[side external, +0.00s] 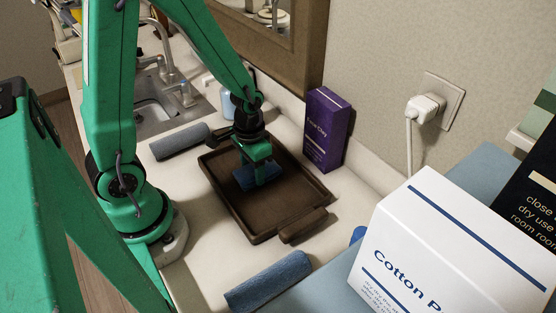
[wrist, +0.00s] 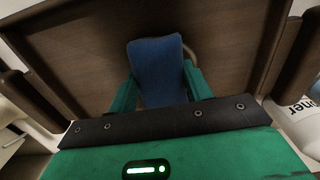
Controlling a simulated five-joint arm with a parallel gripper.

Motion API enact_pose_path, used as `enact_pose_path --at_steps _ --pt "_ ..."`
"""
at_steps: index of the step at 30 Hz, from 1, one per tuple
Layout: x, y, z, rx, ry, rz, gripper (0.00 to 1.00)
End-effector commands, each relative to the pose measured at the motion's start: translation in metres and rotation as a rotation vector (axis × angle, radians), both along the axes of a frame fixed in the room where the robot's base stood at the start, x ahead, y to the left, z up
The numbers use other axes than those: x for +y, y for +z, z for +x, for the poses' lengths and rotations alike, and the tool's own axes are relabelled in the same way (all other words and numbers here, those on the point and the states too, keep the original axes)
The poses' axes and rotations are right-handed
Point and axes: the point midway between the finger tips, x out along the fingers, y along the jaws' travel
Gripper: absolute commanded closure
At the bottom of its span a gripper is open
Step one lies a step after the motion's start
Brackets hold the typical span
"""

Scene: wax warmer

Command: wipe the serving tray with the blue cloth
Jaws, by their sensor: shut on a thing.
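The serving tray (side external: 282,205) is dark brown and rectangular with a raised rim, and it lies on the counter. It fills most of the wrist view (wrist: 230,40). The blue cloth (side external: 243,178) is over the far half of the tray's inside. My gripper (side external: 262,170) points down over the tray and is shut on the blue cloth. In the wrist view the cloth (wrist: 157,62) sits between the two green fingers of my gripper (wrist: 160,90). I cannot tell whether the cloth's underside touches the tray floor.
A purple box (side external: 326,130) stands by the wall along the tray's right side. A grey-blue roll (side external: 180,140) lies beyond the tray, and a blue roll (side external: 268,280) lies in front. A white Cotton box (side external: 450,245) fills the right foreground. A sink (side external: 155,110) is at the back.

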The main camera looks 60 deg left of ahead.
Motion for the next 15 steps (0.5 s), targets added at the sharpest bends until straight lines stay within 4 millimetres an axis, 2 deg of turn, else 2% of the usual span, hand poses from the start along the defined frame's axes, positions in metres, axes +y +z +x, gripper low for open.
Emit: enact_pose_path --at_steps 5,15 --pt "0.0074 0.0001 0.0003 0.000 0.001 0.000 0.69" --pt "0.0079 0.0002 0.0005 -0.001 -0.001 0.000 0.69"
